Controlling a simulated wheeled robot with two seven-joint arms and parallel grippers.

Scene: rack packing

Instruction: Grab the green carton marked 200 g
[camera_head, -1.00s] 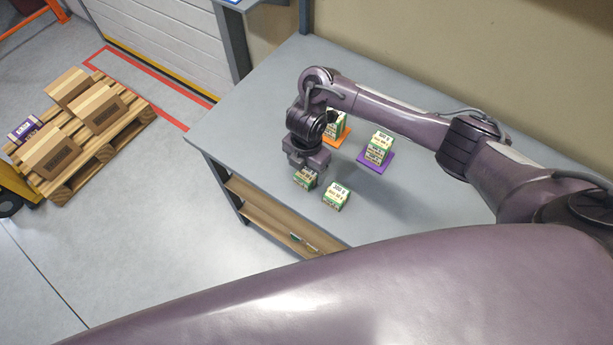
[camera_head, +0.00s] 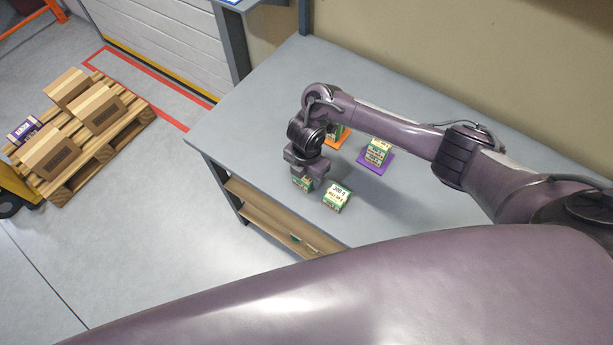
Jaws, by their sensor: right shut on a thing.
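My right gripper (camera_head: 306,174) points down at the front left of the grey table and is shut on a green-and-white carton (camera_head: 302,184). Most of this carton is hidden by the gripper, and its marking cannot be read. A second green-and-white carton (camera_head: 337,198) stands just to the right, apart from the gripper; the small print on its top looks like 200 g. My left gripper is not in view.
Green-and-white cartons (camera_head: 377,152) stand on a purple mat (camera_head: 388,163); my arm covers their top. More stand by an orange mat (camera_head: 343,138), partly behind my wrist. The table's left (camera_head: 250,110) is clear. A pallet with boxes (camera_head: 95,150) lies on the floor.

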